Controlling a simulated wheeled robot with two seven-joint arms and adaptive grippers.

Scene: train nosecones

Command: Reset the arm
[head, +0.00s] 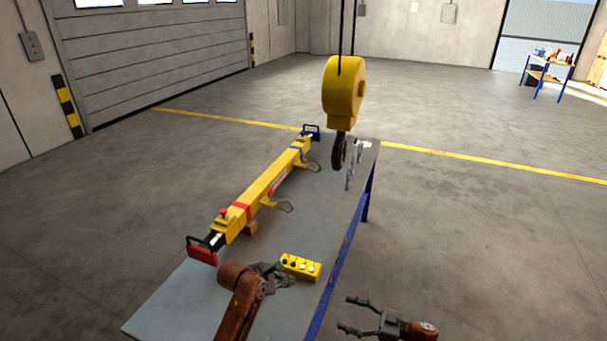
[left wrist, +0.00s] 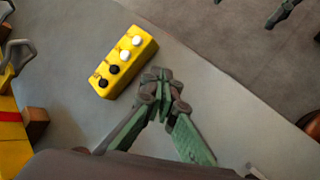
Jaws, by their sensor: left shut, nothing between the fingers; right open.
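My left arm comes in over the near part of the table (head: 170,308). My left gripper (head: 284,272) is shut and empty, just beside a yellow control box (head: 301,266) with black and white buttons. In the left wrist view the closed fingertips (left wrist: 162,78) are close to the lower right of the control box (left wrist: 124,63); I cannot tell whether they touch it. My right gripper (head: 352,314) is open and empty, off the right side of the table, its fingers pointing left.
A long yellow lifting beam (head: 265,187) with red and blue end parts lies along the table's left side. A yellow crane hook block (head: 343,92) hangs over the far end. Open floor (head: 480,230) lies to the right; a workbench (head: 546,73) stands far back.

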